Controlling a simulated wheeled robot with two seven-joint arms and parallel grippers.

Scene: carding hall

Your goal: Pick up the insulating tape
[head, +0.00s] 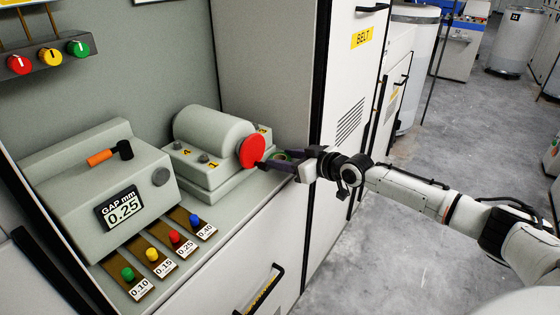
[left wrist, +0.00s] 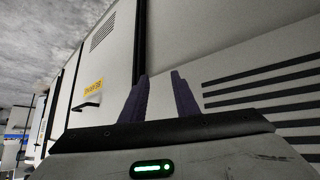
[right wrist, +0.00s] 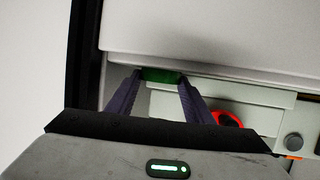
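The insulating tape, a green ring (head: 283,155), lies at the right end of the grey shelf, beside the red disc. It is partly hidden by my right gripper (head: 268,164). In the right wrist view the tape (right wrist: 162,76) shows as a green band spanning the gap between the dark fingertips (right wrist: 161,82). The fingers stand apart on either side of it; whether they press on it I cannot tell. My left gripper (left wrist: 160,82) has its fingers apart with nothing between them, in front of pale cabinet panels.
A grey motor-like housing with a red disc (head: 253,151) stands just left of the tape. A gauge box (head: 97,180) with an orange-handled tool (head: 108,154) and several knobbed gauge strips (head: 178,239) are farther left. The BELT cabinet (head: 345,100) rises behind the right gripper.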

